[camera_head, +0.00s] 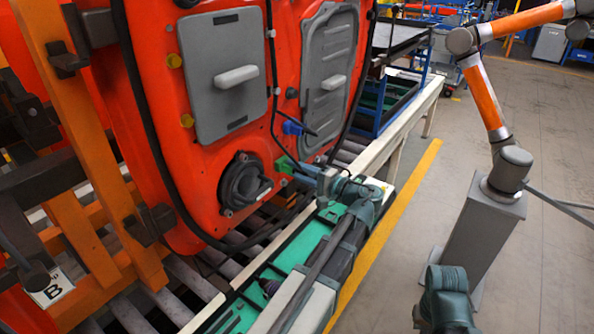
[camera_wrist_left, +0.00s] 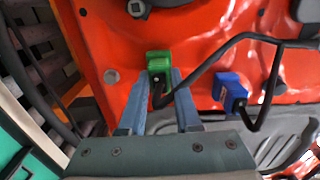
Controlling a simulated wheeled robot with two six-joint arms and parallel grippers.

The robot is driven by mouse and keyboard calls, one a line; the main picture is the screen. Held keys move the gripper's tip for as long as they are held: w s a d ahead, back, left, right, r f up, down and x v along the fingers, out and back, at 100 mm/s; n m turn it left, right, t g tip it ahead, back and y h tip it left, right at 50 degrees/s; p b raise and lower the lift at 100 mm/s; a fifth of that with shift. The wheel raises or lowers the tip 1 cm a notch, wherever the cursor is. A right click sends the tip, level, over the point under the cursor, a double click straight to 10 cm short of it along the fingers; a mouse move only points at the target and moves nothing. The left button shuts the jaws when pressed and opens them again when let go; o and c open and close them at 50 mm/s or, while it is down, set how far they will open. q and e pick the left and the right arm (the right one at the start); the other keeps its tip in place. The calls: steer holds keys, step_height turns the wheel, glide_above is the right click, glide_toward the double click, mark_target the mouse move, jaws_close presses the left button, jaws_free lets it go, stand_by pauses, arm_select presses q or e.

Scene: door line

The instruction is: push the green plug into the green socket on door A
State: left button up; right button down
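The green plug (camera_wrist_left: 158,66) is between the fingertips of my left gripper (camera_wrist_left: 161,78), with a black cable hanging from its near end. In the head view, my left gripper (camera_head: 303,170) reaches the lower part of an orange-red door panel (camera_head: 205,165), and green (camera_head: 285,165) shows at its tip. The fingers appear shut on the plug, which is at the door's surface. The green socket is not clearly separate from the plug, so I cannot tell how deep the plug sits. My right gripper is out of view.
A blue connector (camera_wrist_left: 230,92) with a black cable is close to the right of the green one. A round dark speaker-like part (camera_head: 243,182) is at the door's lower left. An orange robot arm stands at right.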

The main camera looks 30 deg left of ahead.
arm_select(q)
steer(key=o, duration=0.4)
steer(key=s+d, duration=0.1)
steer(key=d, duration=1.2)
steer(key=shift+d, duration=0.35)
